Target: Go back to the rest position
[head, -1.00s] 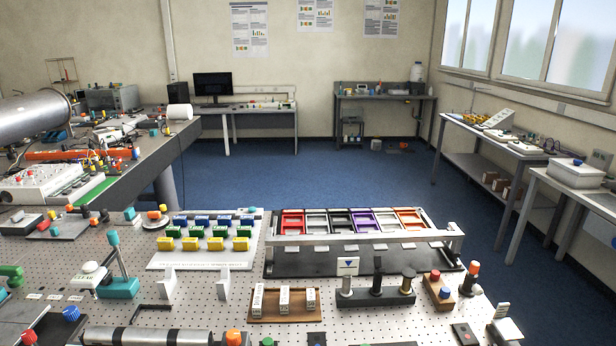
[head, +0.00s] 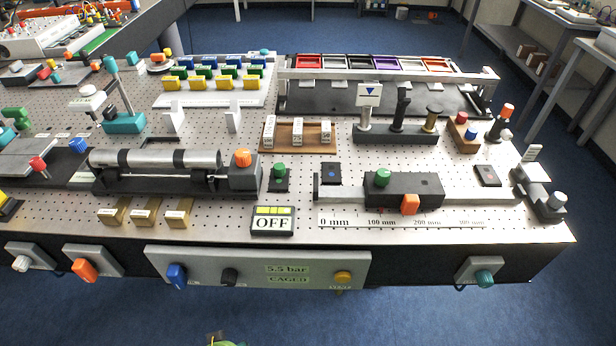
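Neither of my grippers shows in the head view. The task names no object. The perforated test table (head: 290,190) fills the middle of the head view. A metal cylinder on a black base (head: 155,160) lies at its left front. A black slider block (head: 402,188) with a green knob and an orange knob sits on a rail behind a millimetre scale. A display reading OFF (head: 272,220) stands at the front edge. The front panel (head: 258,268) below shows "5.5 bar" and several knobs.
Coloured trays (head: 385,62) stand at the back behind a metal bar. Yellow, green and blue blocks (head: 215,75) stand in rows at the back left. A wooden holder (head: 297,148) holds white pieces. A small green-yellow item (head: 226,340) at the bottom edge is unclear.

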